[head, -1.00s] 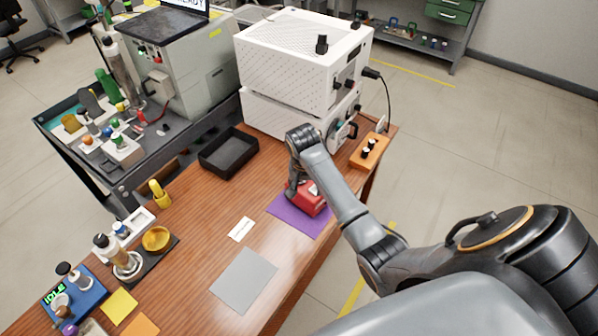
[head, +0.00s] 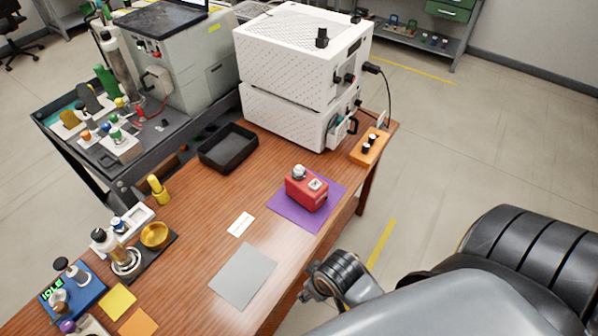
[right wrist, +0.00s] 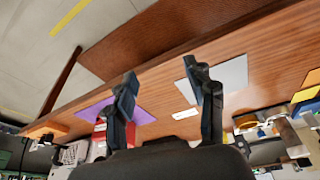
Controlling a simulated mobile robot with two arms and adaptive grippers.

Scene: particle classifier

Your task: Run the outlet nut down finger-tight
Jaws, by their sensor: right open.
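A small red device (head: 306,190) with a round silver-white fitting (head: 299,172) on top stands upright on a purple mat (head: 284,213). I cannot tell whether that fitting is the outlet nut. White stacked instruments (head: 290,115) stand behind it, with dark fittings on their right face too small to make out. My right gripper (right wrist: 163,90) is open and empty in the right wrist view, above the table's front side. In the head view my right arm is drawn back at the front edge, clear of the red device, and its fingers do not clearly show. My left gripper is not in view.
A black tray (head: 228,163) lies left of the instruments, and an orange block with black knobs (head: 369,147) sits at the right edge. A grey mat (head: 243,275) and white card (head: 240,224) lie in front. A gold bowl (head: 154,235) and bottles stand at left.

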